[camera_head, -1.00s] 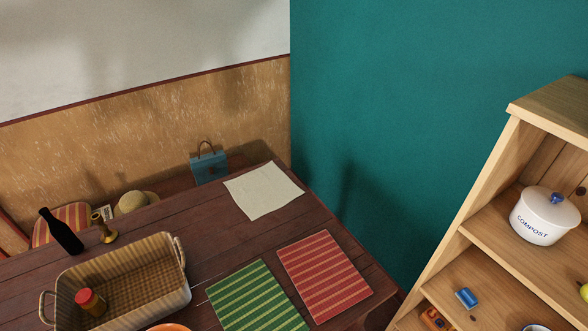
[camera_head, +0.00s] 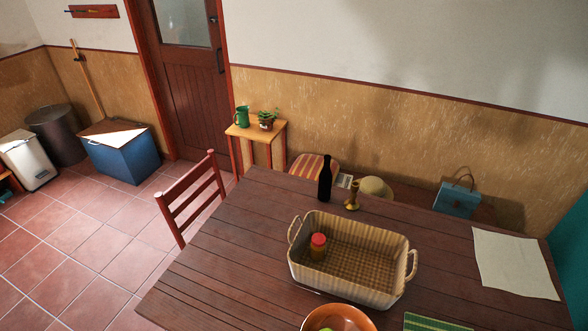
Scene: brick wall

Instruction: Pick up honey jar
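A jar with a red lid and amber body (camera_head: 318,247), which looks like the honey jar, stands upright in the left part of a woven rectangular basket (camera_head: 345,288). The basket sits on the dark wooden table (camera_head: 225,262) and has a handle at each end. Neither of my grippers shows in the head view.
An orange bowl (camera_head: 339,318) is at the table's front edge of view. A dark bottle (camera_head: 325,180) and a brass candlestick (camera_head: 352,197) stand behind the basket. A red chair (camera_head: 190,199) is left of the table. The table's left part is clear.

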